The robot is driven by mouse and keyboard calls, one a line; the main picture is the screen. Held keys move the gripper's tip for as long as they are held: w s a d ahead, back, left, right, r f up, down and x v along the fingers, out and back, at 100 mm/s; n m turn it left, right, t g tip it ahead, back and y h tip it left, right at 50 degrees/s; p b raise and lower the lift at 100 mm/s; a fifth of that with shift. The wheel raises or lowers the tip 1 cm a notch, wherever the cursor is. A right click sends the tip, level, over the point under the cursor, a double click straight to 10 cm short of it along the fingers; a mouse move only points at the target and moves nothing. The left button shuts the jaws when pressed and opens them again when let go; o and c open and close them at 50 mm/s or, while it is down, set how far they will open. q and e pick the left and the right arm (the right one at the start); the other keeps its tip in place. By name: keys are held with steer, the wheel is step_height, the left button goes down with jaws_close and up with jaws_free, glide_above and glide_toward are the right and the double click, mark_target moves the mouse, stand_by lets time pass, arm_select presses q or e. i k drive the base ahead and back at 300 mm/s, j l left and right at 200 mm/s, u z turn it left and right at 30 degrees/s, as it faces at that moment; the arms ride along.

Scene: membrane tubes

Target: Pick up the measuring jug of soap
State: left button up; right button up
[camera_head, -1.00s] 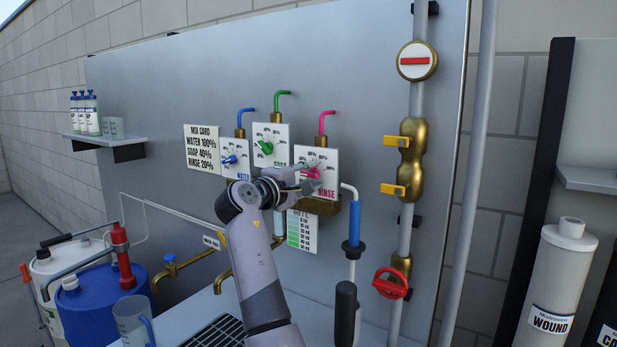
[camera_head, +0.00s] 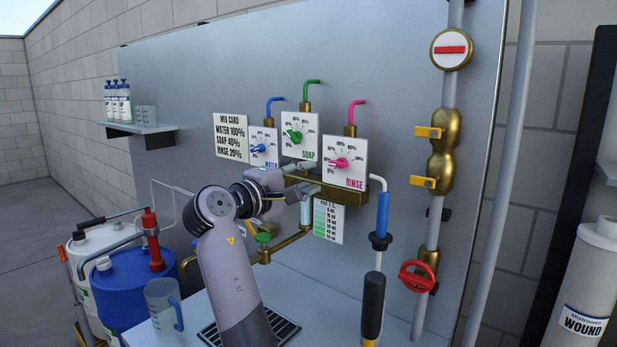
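The measuring jug (camera_head: 163,308) is a clear, bluish jug with a blue handle on its right side. It stands upright on the bench at the lower left of the drain grate, and whether it holds liquid is hard to tell. My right gripper (camera_head: 310,178) is in front of the dosing panel, right of and well above the jug. Its fingers look spread, with nothing seen between them, just below the soap dial (camera_head: 291,135) and left of the rinse dial (camera_head: 340,163). My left gripper is out of view.
A blue drum (camera_head: 125,290) with a red pump and a white drum (camera_head: 88,255) stand left of the jug. A drain grate (camera_head: 285,325) lies partly behind my arm. A dark-handled wand (camera_head: 373,305) hangs at the right. A shelf (camera_head: 140,131) holds bottles and small cups.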

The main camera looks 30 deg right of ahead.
mark_target(169, 310)
steer(key=k+j, duration=0.1)
steer(key=j, duration=0.25)
steer(key=k+j, duration=0.1)
steer(key=j, duration=0.25)
steer(key=k+j, duration=0.1)
steer(key=j, duration=0.25)
steer(key=k+j, duration=0.1)
steer(key=j, duration=0.25)
